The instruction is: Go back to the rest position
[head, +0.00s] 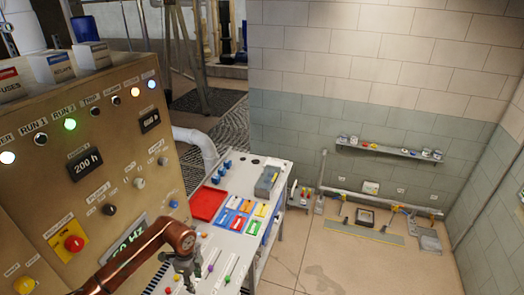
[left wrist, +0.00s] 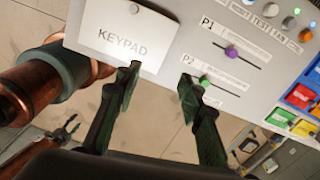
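My left gripper (head: 187,279) hangs over the near left part of the white sloping control desk (head: 222,245), below the end of my copper arm. In the left wrist view its two dark fingers (left wrist: 160,84) stand apart with nothing between them. Behind them are the keypad plate (left wrist: 125,36) and the P1 (left wrist: 232,53) and P2 (left wrist: 204,83) sliders. I cannot tell whether the fingers touch the desk. My right gripper (left wrist: 70,124) shows small at the lower left of the left wrist view, its fingers apart and empty. The head view does not show it.
A tan control cabinet (head: 95,135) with lamps and knobs stands close on the left. A wall shelf (head: 390,151) and floor items lie at the back right. Open floor (head: 350,265) lies right of the desk.

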